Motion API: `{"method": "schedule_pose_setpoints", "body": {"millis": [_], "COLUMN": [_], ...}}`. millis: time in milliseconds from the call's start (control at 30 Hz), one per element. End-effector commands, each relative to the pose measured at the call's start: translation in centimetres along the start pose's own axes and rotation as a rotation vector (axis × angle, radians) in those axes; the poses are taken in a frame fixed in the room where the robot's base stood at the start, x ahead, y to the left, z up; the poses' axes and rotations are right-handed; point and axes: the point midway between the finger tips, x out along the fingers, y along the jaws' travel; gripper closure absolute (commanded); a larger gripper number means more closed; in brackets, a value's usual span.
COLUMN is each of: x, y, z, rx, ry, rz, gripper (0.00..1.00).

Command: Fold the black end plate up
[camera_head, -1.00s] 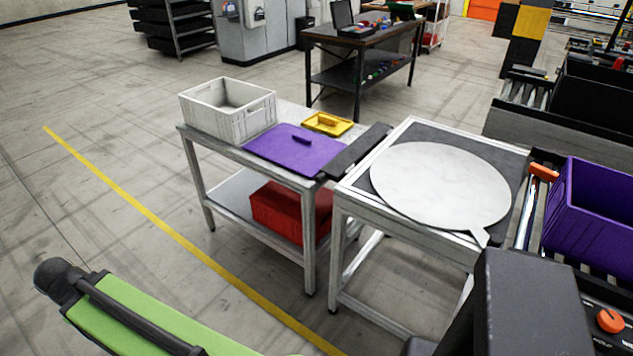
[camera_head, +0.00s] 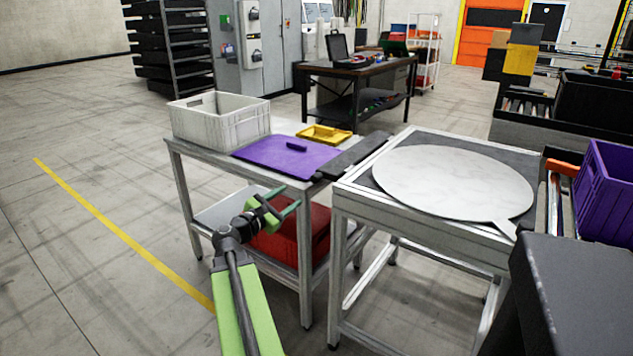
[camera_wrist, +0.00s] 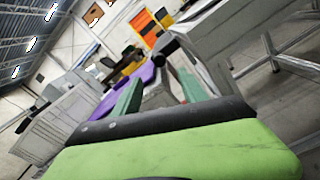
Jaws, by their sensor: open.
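The black end plate (camera_head: 352,156) is a long dark strip lying flat at the right end of the worktable, against the neighbouring table with the round plate. In the wrist view a dark end (camera_wrist: 166,43) shows beyond the fingers and seems to be this plate. My gripper (camera_head: 291,197) has green fingers, spread and empty. In the head view it appears in front of the worktable's near side, to the lower left of the plate and apart from it. In the wrist view my gripper (camera_wrist: 160,78) points toward the table tops.
The worktable carries a white crate (camera_head: 219,127), a purple board (camera_head: 275,160) and a yellow tray (camera_head: 325,135). A red bin (camera_head: 290,240) is on its lower shelf. A round pale plate (camera_head: 455,180) lies on the right table. Floor to the left is clear.

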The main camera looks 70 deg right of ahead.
Motion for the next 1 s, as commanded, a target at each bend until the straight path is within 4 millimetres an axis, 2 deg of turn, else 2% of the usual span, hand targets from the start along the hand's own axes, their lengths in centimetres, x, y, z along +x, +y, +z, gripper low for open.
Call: {"method": "schedule_pose_setpoints", "body": {"millis": [33,300,500,700,1000], "x": [1.4,8.3,12.7,14.8,15.0], "y": [0.1,0.2,0.1,0.0,0.0], "z": [-0.1,-0.1,-0.1,-0.1,-0.1], "rx": [0.001,0.002,0.003,0.003,0.003], "ry": [-0.001,0.0,0.0,0.001,0.002], "rz": [-0.004,-0.003,-0.003,-0.002,0.0], "gripper": [0.5,0.5,0.5,0.5,0.5]}}
